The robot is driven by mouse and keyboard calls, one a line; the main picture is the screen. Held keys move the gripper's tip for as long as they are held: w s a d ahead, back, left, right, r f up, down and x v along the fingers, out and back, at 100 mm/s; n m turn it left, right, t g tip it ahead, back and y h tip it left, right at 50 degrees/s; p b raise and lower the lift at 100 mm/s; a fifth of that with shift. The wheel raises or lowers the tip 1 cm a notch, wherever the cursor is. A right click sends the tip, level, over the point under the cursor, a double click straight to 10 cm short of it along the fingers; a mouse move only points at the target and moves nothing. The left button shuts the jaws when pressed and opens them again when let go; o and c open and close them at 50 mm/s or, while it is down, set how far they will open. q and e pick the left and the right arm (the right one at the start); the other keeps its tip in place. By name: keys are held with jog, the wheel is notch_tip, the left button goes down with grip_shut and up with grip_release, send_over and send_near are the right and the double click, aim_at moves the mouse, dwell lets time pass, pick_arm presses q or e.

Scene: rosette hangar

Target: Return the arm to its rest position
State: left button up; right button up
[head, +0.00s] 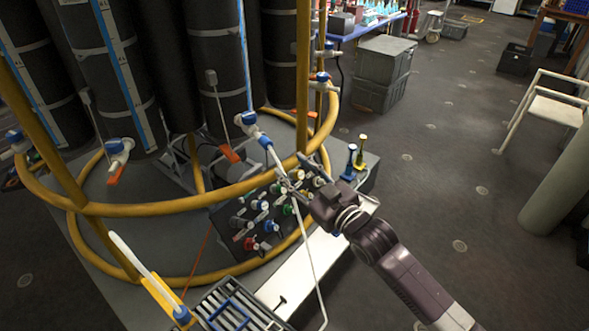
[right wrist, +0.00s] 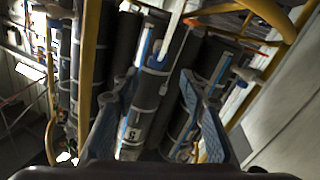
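My right arm reaches in from the lower right in the head view. Its gripper (head: 306,176) is in front of the yellow ring frame, above a panel of coloured valves (head: 262,218). In the right wrist view the two fingers of this gripper (right wrist: 157,82) stand apart with no object clearly held between them. Dark cylinders show beyond them. A white rod with a blue fitting (head: 262,138) passes close to the fingers; I cannot tell if they touch. My left gripper is not in view.
The yellow ring frame (head: 150,208) surrounds tall dark bottles (head: 100,60). Two small bottles, blue and yellow (head: 361,155), stand near my right gripper. Grey crates (head: 383,72) are behind. A pale chair (head: 548,108) stands at right. The floor between is open.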

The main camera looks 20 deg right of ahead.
jog(key=shift+f, duration=0.1)
dwell(0.3)
jog(key=s+d+f+m+g+h, duration=0.1)
jog(key=d+f+g+h, duration=0.15)
jog(key=f, duration=0.85)
jog(key=s+d+f+m+g+h, duration=0.1)
jog(key=s+d+f, duration=0.15)
jog(key=f, duration=0.95)
jog(key=s+d+f+m+g+h, duration=0.15)
jog(key=s+f+g, duration=0.45)
jog(key=f, duration=1)
jog(key=s+d+f+g, duration=0.1)
jog(key=s+f, duration=0.7)
jog(key=s, duration=0.3)
jog(key=s+f+g, duration=0.1)
jog(key=s+f, duration=0.8)
jog(key=s, duration=0.2)
jog(key=s+a+f+g, duration=0.1)
jog(key=s+f+g, duration=0.1)
jog(key=s, duration=0.9)
jog(key=s+a+f+g, duration=0.1)
jog(key=s+f, duration=0.4)
jog(key=s, duration=0.6)
jog(key=shift+s+f+m+g+h, duration=0.2)
jog(key=shift+s+m+g+h, duration=0.15)
jog(key=shift+g, duration=0.5)
jog(key=shift+o, duration=0.2)
